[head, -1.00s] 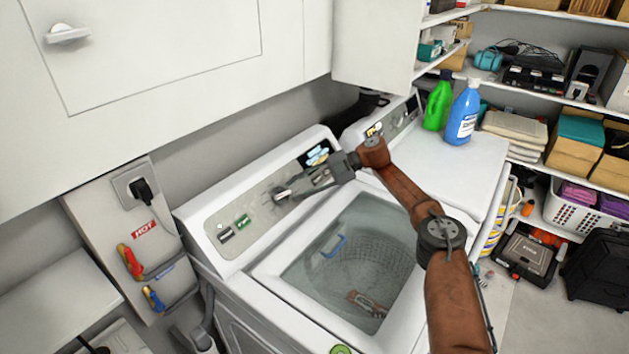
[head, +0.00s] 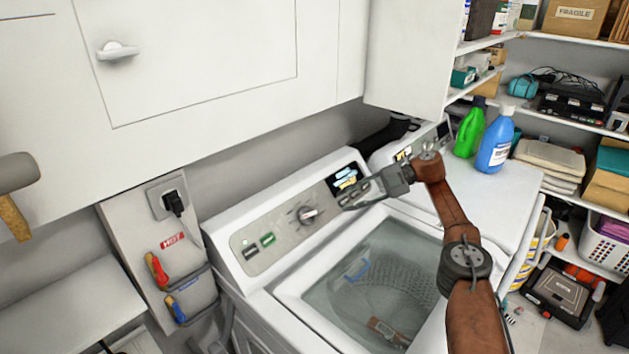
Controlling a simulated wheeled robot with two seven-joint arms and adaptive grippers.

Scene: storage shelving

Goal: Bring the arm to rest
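My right gripper (head: 350,203) is over the washer's control panel, to the right of the round knob (head: 306,214) and apart from it. Its fingers taper toward the panel and hold nothing that I can see; whether they are parted is unclear. My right arm (head: 465,262) comes in from the bottom right and bends across the front of the top-load washer (head: 300,330). My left gripper is not in view.
The washer's tub lid (head: 375,275) is below the arm. A white cabinet (head: 200,60) hangs above. Green (head: 469,130) and blue (head: 495,142) bottles stand on the neighbouring machine. Shelves with boxes (head: 575,18) fill the right.

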